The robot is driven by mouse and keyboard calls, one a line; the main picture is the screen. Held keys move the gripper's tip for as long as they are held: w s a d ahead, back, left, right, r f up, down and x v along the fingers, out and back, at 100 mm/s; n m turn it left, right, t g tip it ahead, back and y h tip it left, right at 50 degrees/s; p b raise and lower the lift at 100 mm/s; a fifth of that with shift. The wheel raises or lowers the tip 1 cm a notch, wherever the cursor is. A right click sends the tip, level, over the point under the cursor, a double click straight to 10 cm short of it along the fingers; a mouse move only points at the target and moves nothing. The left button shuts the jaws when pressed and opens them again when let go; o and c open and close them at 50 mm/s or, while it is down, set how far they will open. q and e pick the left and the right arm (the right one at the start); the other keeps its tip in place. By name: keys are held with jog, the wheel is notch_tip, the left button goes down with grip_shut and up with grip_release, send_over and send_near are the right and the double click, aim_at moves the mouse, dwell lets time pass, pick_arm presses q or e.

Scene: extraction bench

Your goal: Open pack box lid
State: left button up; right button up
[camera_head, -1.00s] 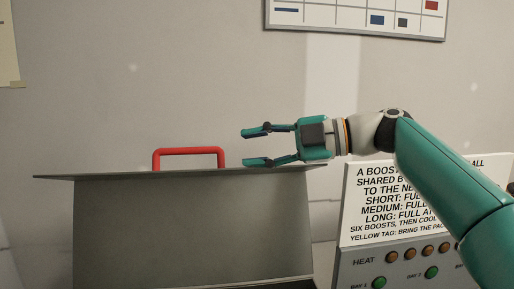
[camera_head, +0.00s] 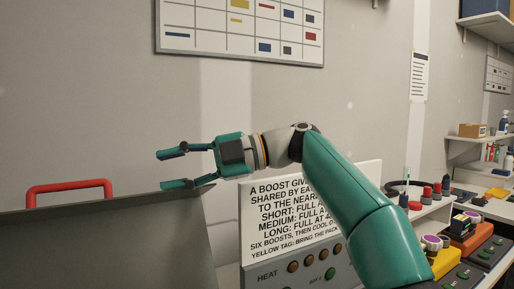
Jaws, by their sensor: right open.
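The pack box (camera_head: 110,250) is a large grey metal box at the lower left, cut off by the picture edges. Its top edge slopes up to the right, and a red handle (camera_head: 70,187) stands up behind that edge. I cannot tell how far the lid is open. My right gripper (camera_head: 160,170) is open and empty, with its fingers pointing left. It appears just above the right end of the box's top edge, to the right of the handle and apart from it. My left gripper is not in view.
A white sign (camera_head: 262,215) stands above a grey control panel (camera_head: 300,275) with buttons, partly behind my right arm. At right, a bench holds yellow and orange devices (camera_head: 470,235), with shelves (camera_head: 485,145) beyond. A chart (camera_head: 240,30) hangs on the wall.

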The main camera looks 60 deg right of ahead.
jog(key=r+p+v, duration=0.1)
jog(key=p+v, duration=0.2)
jog(key=v, duration=1.1)
jog(key=shift+p, duration=0.4)
dwell(0.4)
jog(key=shift+w+d+f, duration=0.1)
jog(key=shift+d+f, duration=0.05)
dwell(0.6)
